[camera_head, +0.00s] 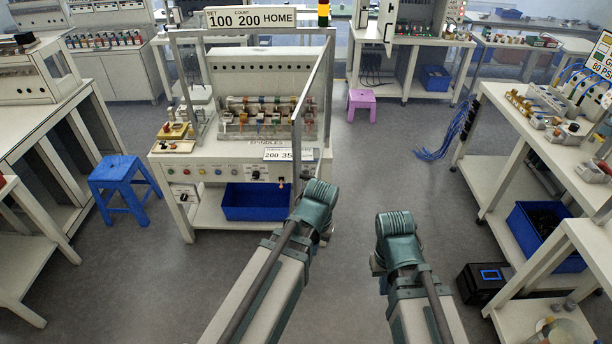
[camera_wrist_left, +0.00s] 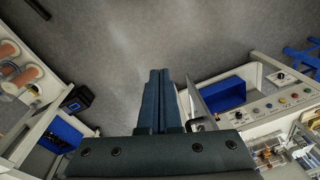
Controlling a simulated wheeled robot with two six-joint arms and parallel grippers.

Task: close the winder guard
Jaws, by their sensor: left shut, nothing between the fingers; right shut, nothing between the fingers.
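The winder (camera_head: 262,95) stands at centre left in the head view, its spindles and colored bobbins exposed at the front. Its guard (camera_head: 313,95) is a framed clear panel at the machine's right side, standing open and swung out toward me. My left gripper (camera_head: 318,205) is by the guard's near lower end; contact cannot be told from the head view. In the left wrist view, the shut, empty fingers (camera_wrist_left: 155,100) point up the picture, with the guard's panel (camera_wrist_left: 195,100) close to their right. My right gripper (camera_head: 394,232) is shut and empty over the floor, apart from the guard.
A blue bin (camera_head: 256,202) sits on the winder's lower shelf. A blue stool (camera_head: 122,180) stands left of the winder and a pink stool (camera_head: 361,100) behind right. A workbench (camera_head: 510,135) lines the right side. The floor between is clear.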

